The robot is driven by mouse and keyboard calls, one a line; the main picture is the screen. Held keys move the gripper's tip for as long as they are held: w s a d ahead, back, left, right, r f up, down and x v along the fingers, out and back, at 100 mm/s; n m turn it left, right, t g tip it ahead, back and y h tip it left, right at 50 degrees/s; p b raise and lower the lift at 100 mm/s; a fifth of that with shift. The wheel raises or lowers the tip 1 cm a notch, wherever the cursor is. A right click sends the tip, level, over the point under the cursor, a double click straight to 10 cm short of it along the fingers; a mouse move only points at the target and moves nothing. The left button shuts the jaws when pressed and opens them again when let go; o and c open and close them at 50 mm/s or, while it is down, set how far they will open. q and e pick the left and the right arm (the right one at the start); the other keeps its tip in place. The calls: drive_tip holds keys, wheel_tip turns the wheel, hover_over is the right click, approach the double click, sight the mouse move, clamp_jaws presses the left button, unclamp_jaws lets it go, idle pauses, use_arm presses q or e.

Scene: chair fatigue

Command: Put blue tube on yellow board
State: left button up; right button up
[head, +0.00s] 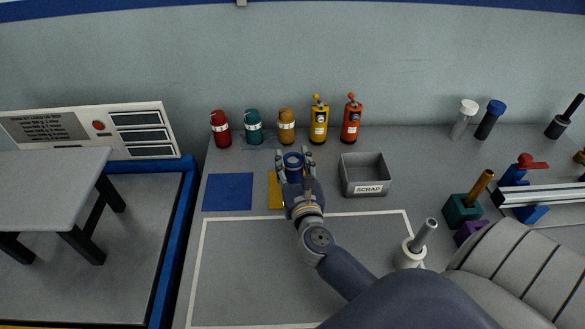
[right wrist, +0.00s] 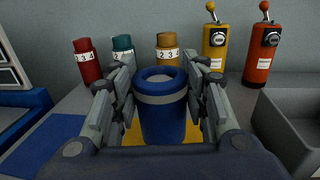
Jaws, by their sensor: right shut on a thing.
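The blue tube (right wrist: 162,112) stands upright between the fingers of my right gripper (right wrist: 160,100), which is shut on it. In the head view the blue tube (head: 293,162) shows between the fingertips of my right gripper (head: 295,168). The yellow board (head: 275,190) lies on the table under and around the gripper, mostly hidden by it. In the right wrist view the yellow board (right wrist: 133,137) shows beside the tube's base. I cannot tell whether the tube touches the board. My left gripper is not in view.
A blue board (head: 228,192) lies left of the yellow one. A grey scrap bin (head: 364,175) stands close on the right. Red (head: 221,128), teal (head: 254,127) and orange (head: 286,126) canisters stand behind, beside yellow (head: 319,120) and orange-red (head: 351,119) bottles.

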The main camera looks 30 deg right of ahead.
sight(295, 179)
drive_tip(key=shift+w+f, duration=0.15)
drive_tip(key=shift+w, duration=0.05)
drive_tip(key=shift+f+b, duration=0.5)
drive_tip(key=shift+f, duration=1.1)
drive_tip(key=shift+f, duration=0.25)
drive_tip(key=o, duration=1.1)
drive_tip(key=shift+r, duration=0.1)
drive_tip(key=shift+r, duration=0.15)
drive_tip(key=b+v, duration=0.2)
drive_tip(key=v, duration=0.9)
drive_tip(key=shift+b, duration=0.4)
drive_tip(key=shift+s+a, duration=0.25)
drive_tip(key=shift+s, duration=0.3)
